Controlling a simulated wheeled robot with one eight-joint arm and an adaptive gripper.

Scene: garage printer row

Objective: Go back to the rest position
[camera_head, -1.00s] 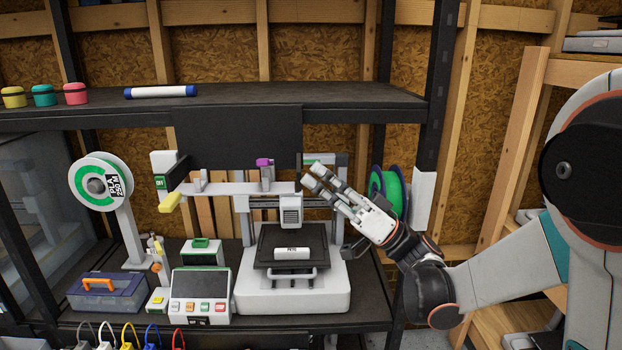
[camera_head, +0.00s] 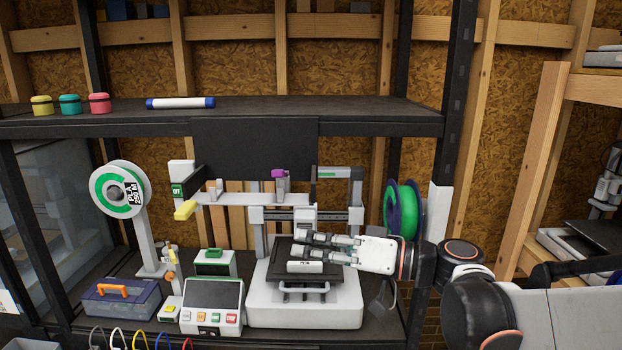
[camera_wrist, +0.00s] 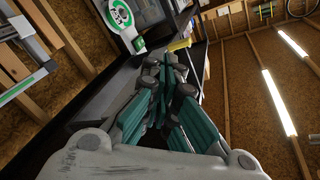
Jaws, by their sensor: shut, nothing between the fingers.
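My gripper (camera_head: 300,247) is shut and empty. In the head view it points left, in front of the 3D printer (camera_head: 305,308), overlapping the dark print bed in the picture. A small white cylinder (camera_head: 304,267) with dark lettering shows on the bed just below my fingers; I cannot tell whether they touch it. My fingers hide part of the bed and the print head. In the wrist view my gripper's teal-lined fingers (camera_wrist: 165,95) are close together with nothing visible between them.
A green filament spool (camera_head: 392,209) hangs close behind my wrist. A control box (camera_head: 212,304), a blue toolbox (camera_head: 121,301) and a spool on a stand (camera_head: 118,189) are to the left. The upper shelf (camera_head: 350,112) and its black post (camera_head: 459,100) border the space.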

